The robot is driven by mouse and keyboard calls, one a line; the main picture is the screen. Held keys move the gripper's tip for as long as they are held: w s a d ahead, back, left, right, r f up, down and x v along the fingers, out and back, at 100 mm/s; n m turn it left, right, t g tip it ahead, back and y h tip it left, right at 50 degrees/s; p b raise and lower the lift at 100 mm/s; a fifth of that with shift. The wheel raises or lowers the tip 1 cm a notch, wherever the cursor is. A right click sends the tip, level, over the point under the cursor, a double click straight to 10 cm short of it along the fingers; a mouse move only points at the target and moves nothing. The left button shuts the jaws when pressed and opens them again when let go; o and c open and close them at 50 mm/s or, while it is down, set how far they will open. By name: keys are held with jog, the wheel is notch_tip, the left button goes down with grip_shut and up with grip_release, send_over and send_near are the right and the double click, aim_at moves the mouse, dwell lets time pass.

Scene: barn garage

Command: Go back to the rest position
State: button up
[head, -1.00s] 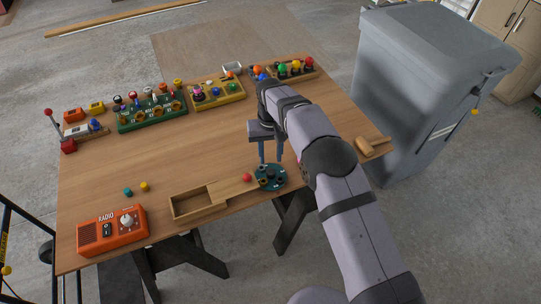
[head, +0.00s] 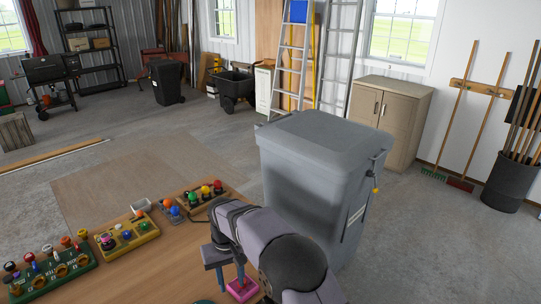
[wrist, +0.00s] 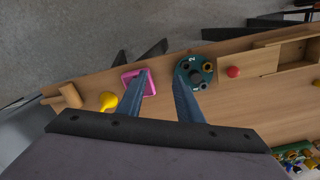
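My gripper (wrist: 152,66) is open, its two blue fingers apart with nothing between them in the wrist view. It also shows at the bottom of the head view (head: 230,277), fingers pointing down above the wooden table (head: 130,272). A pink square tray (wrist: 145,79) lies below the fingers in the wrist view; part of it shows in the head view (head: 246,293). My arm hides some of the table's right part.
A green round holder (wrist: 187,65), red ball (wrist: 233,72), yellow object (wrist: 107,100) and wooden mallet (wrist: 69,95) lie on the table. A yellow block (head: 143,236) and other coloured toys stand at the left. A large grey bin (head: 310,185) stands close beside the table.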

jog(key=s+d+r+m, duration=0.15)
jog(key=s+d, duration=0.25)
jog(key=d, duration=0.4)
jog(key=s+d+r+m, duration=0.1)
jog(key=s+d+r, duration=0.25)
jog(key=d, duration=0.55)
jog(key=s+d+m, duration=0.1)
jog(key=s+d, duration=0.3)
jog(key=s, duration=0.4)
jog(key=s+d+f+m, duration=0.1)
jog(key=s+d, duration=0.4)
jog(key=s, duration=0.3)
jog(key=shift+d+f, duration=0.25)
jog(key=shift+f, duration=0.05)
